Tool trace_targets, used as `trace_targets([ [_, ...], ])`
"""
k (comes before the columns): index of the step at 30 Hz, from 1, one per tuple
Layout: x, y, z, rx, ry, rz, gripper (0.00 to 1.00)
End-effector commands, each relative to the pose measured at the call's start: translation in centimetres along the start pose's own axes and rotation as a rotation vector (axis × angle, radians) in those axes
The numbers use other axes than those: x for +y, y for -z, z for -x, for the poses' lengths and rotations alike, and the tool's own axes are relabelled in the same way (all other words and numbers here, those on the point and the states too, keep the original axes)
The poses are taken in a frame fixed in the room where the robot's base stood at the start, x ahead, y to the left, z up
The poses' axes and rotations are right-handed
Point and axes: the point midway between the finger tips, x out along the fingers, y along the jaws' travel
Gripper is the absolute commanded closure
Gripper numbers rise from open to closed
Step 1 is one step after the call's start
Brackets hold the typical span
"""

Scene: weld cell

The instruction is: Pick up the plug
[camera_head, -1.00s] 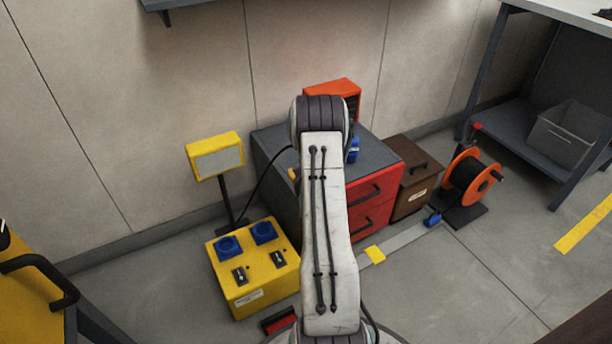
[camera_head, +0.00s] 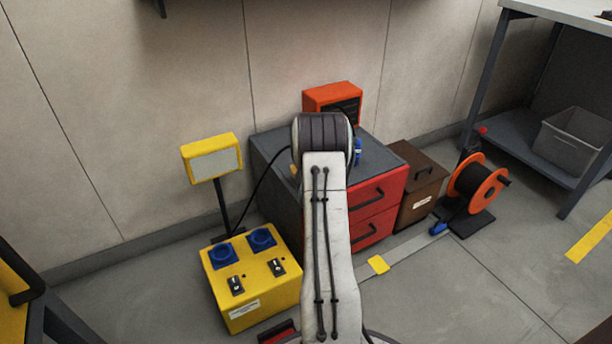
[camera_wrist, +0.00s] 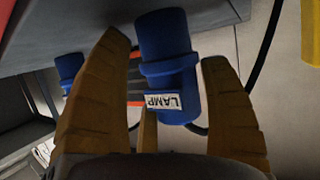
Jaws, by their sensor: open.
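A blue plug (camera_wrist: 164,32) with a white label reading LAMP (camera_wrist: 163,101) is close in front of my gripper (camera_wrist: 165,55) in the wrist view. My gripper is open, with its tan fingers spread on either side of the plug. A gap shows beside the plug; I cannot tell whether any finger touches it. A second blue plug (camera_wrist: 69,66) is farther off at the left, outside the fingers. In the head view a blue plug (camera_head: 357,151) shows on the grey-topped cabinet (camera_head: 380,152), just right of my arm.
A yellow box (camera_head: 255,300) with blue sockets and a yellow lamp (camera_head: 212,160) stand left of my arm. A brown box (camera_head: 420,190) and an orange cable reel (camera_head: 478,190) stand right.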

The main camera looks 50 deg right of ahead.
Motion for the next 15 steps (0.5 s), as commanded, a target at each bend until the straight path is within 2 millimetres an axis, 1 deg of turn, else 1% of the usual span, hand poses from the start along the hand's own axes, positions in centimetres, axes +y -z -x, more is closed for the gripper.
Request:
trace_targets([
  [4, 0.01, -0.04, -0.58, 0.001, 0.0, 0.0, 0.29],
  [14, 0.01, 0.09, -0.66, 0.0, 0.0, 0.0, 0.29],
  [15, 0.01, 0.09, -0.66, 0.0, 0.0, 0.0, 0.27],
])
